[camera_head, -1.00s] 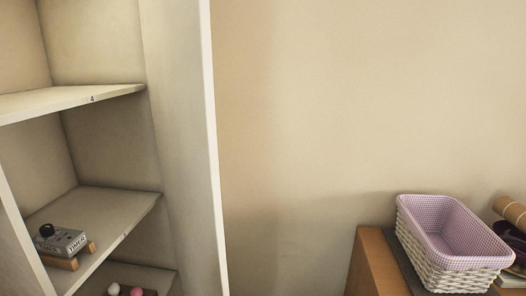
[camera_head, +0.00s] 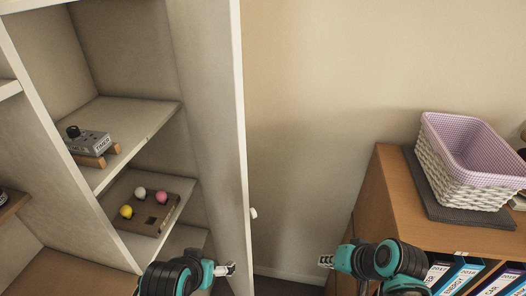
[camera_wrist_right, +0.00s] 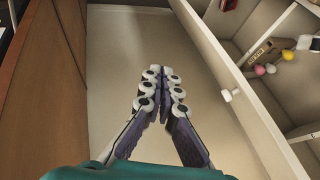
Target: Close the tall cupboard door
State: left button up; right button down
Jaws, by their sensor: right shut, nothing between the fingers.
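The tall cupboard's door (camera_head: 205,110) stands open, its inner face and pale long edge showing to the right of the shelves in the head view. A small white knob (camera_head: 253,213) sits on its outer side; it also shows in the right wrist view (camera_wrist_right: 228,95). My right gripper (camera_head: 326,261) is shut and empty, to the right of the door and apart from the knob. In the right wrist view its fingers (camera_wrist_right: 163,98) are together, left of the door. My left gripper (camera_head: 226,269) is low in front of the door's inner side; its jaw state is unclear.
Cupboard shelves hold a grey device (camera_head: 88,140) and a brown box (camera_head: 152,212) with coloured balls. On the right, a wooden cabinet (camera_head: 375,190) bears a lilac-lined basket (camera_head: 465,180) and holds binders (camera_head: 455,275). A gap lies between door and cabinet.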

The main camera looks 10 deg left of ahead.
jog(key=w+a+r+g+y+p, duration=0.1)
jog(key=w+a+r+y+p, duration=0.15)
jog(key=w+r+y, duration=0.6)
jog(key=w+a+r+g+y+p, duration=0.2)
jog(key=w+r+y+p, duration=0.3)
jog(key=r, duration=0.7)
jog(key=s+a+b, duration=0.1)
jog(key=s+a, duration=0.1)
jog(key=a, duration=1.1)
jog(key=shift+s+a+f+b, duration=0.15)
jog(key=shift+f+b, duration=0.1)
jog(key=shift+b, duration=0.15)
jog(key=shift+s+a+y, duration=0.1)
jog(key=shift+y, duration=0.15)
